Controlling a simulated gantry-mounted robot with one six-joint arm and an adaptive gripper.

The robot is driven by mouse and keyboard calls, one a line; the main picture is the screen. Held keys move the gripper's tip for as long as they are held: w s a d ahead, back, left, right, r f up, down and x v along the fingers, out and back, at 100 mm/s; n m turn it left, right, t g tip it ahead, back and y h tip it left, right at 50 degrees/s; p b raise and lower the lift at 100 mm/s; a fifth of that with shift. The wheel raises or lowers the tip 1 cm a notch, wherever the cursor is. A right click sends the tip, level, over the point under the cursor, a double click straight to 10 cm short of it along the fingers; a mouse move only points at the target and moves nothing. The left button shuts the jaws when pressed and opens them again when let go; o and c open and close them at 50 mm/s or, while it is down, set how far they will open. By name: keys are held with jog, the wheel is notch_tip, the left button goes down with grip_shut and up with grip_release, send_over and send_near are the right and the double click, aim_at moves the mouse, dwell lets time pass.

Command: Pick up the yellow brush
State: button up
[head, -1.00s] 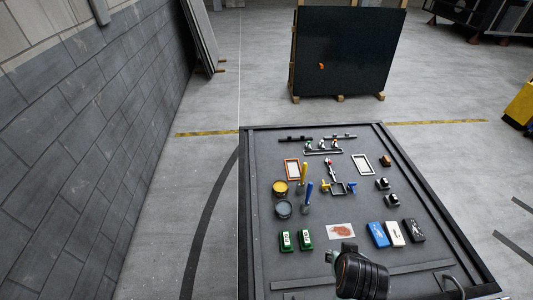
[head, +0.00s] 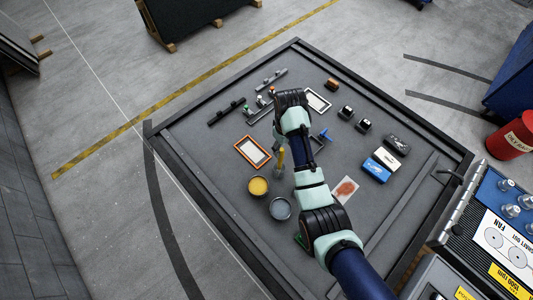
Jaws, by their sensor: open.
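The yellow brush (head: 280,159) stands upright on the dark table, its handle up, just left of my arm. The yellow paint tin (head: 258,186) is close by at its lower left. My arm reaches over the table from the bottom right, and its far black joint lies above and beyond the brush. My gripper's fingers do not show; the arm's end hides them.
Beside the brush are an orange-framed tray (head: 252,152) and a grey-blue tin (head: 280,208). A white frame (head: 317,100), black-and-white blocks (head: 363,125) and a blue box (head: 380,169) lie right of the arm.

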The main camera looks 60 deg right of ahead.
aim_at(281, 156)
notch_tip(281, 156, down, 2)
jog(key=shift+f, duration=0.25)
jog(key=f, duration=0.5)
jog(key=shift+w+b, duration=0.35)
grip_shut()
jog(key=shift+r, duration=0.1)
